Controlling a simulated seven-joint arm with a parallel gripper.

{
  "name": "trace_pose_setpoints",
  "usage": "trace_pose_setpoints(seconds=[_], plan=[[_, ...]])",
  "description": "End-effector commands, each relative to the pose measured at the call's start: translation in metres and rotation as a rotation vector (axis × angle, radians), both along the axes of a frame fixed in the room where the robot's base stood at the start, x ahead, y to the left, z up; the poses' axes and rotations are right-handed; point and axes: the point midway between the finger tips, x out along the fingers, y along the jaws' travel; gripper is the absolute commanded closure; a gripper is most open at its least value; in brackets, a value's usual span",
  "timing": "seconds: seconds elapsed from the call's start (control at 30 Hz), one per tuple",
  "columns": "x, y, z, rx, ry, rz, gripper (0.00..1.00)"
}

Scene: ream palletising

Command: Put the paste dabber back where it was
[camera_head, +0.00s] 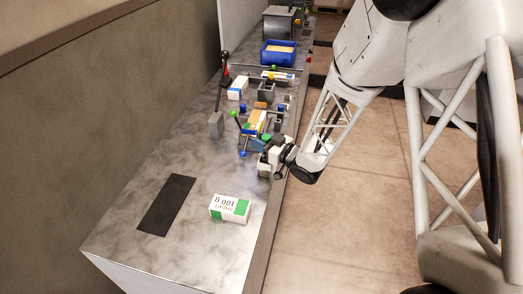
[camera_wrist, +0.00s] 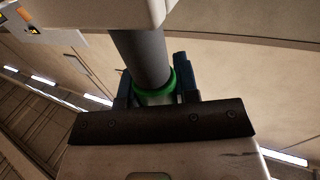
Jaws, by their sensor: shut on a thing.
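My gripper (camera_head: 270,154) is at the right edge of the grey bench, beside the cluster of small tools. In the wrist view, my gripper (camera_wrist: 155,88) has its dark blue fingers on either side of a grey cylinder with a green ring, which I take to be the paste dabber (camera_wrist: 143,58). The gripper is shut on it. The cylinder's far end is hidden behind a pale block at the top of that view. In the head view the dabber is too small to make out surely. A small grey block (camera_head: 264,170) shows just below the gripper; I cannot tell whether they touch.
A white and green paper ream (camera_head: 230,209) and a black mat (camera_head: 166,205) lie on the near bench (camera_head: 130,225). A grey block (camera_head: 216,124) with a dark lever, a white box (camera_head: 238,87) and a blue bin (camera_head: 278,60) stand farther back. The near bench is otherwise clear.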

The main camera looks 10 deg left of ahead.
Motion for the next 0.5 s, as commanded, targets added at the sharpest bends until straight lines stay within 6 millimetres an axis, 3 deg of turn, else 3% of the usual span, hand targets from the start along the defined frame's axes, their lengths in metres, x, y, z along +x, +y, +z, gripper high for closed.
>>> trace_pose_setpoints(seconds=[0.5], plan=[[0.0,0.0,-0.039,0.0,0.001,0.0,0.95]])
